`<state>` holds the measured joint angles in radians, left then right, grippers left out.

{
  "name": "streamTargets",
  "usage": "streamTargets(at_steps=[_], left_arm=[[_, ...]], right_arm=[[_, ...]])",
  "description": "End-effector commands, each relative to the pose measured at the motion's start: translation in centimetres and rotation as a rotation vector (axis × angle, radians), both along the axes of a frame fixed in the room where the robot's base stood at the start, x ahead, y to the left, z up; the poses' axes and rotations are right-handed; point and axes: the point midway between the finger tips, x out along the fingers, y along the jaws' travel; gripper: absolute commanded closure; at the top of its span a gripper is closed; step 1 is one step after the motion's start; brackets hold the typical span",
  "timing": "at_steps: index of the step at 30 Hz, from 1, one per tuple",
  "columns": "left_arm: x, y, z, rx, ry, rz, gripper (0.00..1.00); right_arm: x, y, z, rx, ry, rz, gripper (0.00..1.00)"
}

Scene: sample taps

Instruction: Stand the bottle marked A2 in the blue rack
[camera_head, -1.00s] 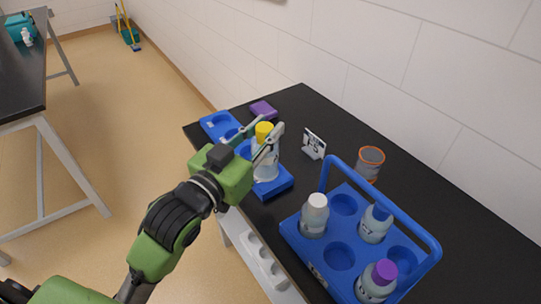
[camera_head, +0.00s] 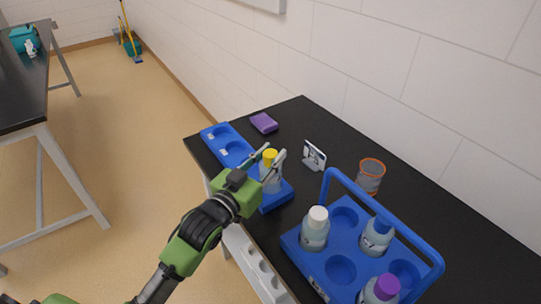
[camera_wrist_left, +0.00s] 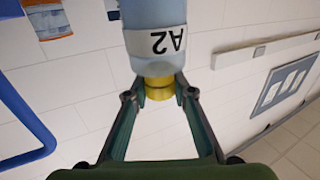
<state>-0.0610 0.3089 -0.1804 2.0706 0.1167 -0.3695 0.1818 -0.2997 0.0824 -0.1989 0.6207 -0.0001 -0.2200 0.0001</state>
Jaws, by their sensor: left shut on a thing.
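The bottle marked A2 (camera_head: 270,179) has a yellow cap and a pale body. My left gripper (camera_head: 269,158) is shut on it near the cap. In the left wrist view the bottle (camera_wrist_left: 152,15) shows its A2 label upside down, with the yellow cap between the fingers. The blue rack (camera_head: 277,201) lies along the left edge of the black table. The bottle is upright at the rack's near end; whether its base is seated in a hole is hidden. My right gripper is not in view.
A blue carrier (camera_head: 333,277) with a tall handle holds bottles with white, blue and purple caps at the near right. A marked card (camera_head: 313,156), an orange-rimmed cup (camera_head: 370,177) and a purple block (camera_head: 264,122) stand behind the rack. The rack's far holes look empty.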

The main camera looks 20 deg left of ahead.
Motion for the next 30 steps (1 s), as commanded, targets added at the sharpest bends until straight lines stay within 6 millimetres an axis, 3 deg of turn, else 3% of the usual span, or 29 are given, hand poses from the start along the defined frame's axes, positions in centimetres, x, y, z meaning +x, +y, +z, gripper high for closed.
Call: streamTargets(at_steps=[7, 8, 9, 22, 30], left_arm=[[0.0, 0.0, -0.3, 0.0, -0.002, 0.0, 1.0], [0.0, 0.0, -0.3, 0.0, 0.0, 0.0, 0.69], [0.0, 0.0, -0.3, 0.0, 0.0, 0.0, 0.6], [-0.2, 0.0, 0.0, 0.0, 0.001, 0.0, 0.6], [-4.1, 1.1, -0.3, 0.001, 0.004, 0.0, 0.6]], right_arm=[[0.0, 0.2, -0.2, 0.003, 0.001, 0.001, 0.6], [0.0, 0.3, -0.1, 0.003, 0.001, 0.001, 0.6], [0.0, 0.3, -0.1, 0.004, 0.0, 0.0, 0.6], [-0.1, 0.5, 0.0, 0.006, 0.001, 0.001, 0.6], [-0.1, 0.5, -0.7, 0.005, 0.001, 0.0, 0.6]])
